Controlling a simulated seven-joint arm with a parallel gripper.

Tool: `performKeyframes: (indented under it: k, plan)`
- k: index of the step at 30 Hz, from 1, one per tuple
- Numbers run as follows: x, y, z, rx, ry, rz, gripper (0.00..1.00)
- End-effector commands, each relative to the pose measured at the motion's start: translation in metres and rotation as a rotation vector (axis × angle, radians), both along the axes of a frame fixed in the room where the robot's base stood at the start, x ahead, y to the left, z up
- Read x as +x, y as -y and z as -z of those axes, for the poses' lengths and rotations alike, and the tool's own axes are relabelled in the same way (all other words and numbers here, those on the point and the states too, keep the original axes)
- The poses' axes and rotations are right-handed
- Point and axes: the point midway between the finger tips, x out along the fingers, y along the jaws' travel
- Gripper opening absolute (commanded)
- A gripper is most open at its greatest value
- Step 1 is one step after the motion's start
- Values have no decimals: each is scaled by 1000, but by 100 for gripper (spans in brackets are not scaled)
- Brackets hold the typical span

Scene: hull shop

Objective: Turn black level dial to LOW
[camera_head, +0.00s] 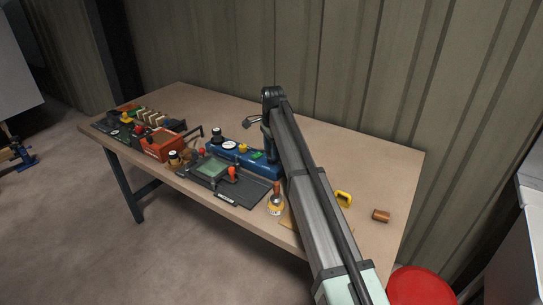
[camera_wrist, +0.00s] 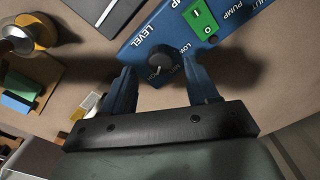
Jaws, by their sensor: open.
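The black level dial (camera_wrist: 160,62) sits at the end of the blue panel (camera_wrist: 130,42) in the wrist view, beside the printed word LEVEL. A pale pointer mark shows on its lower left side. The LOW label is printed at its upper right; another label below it is too small to read. My gripper (camera_wrist: 162,78) is open, with one blue finger on each side of the dial; I cannot tell whether either touches it. In the head view the blue panel (camera_head: 232,150) lies on the bench, and my arm hides the dial.
A green pump switch (camera_wrist: 200,18) is next to the dial. On the wooden bench (camera_head: 330,145) are a dark plate with a green screen (camera_head: 213,168), an orange box (camera_head: 160,146), a yellow-based tool (camera_head: 275,205) and a copper cylinder (camera_head: 381,215). The back right is clear.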

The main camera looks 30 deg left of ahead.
Motion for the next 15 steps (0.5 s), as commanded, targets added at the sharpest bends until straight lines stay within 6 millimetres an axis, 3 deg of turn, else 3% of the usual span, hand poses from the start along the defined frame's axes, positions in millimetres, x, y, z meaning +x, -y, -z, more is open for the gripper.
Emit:
performKeyframes:
  k: [6, 15]
  plan:
    - [0, 0, 24, 0, 0, 0, 59]
    - [0, -1, 31, 0, 0, 0, 59]
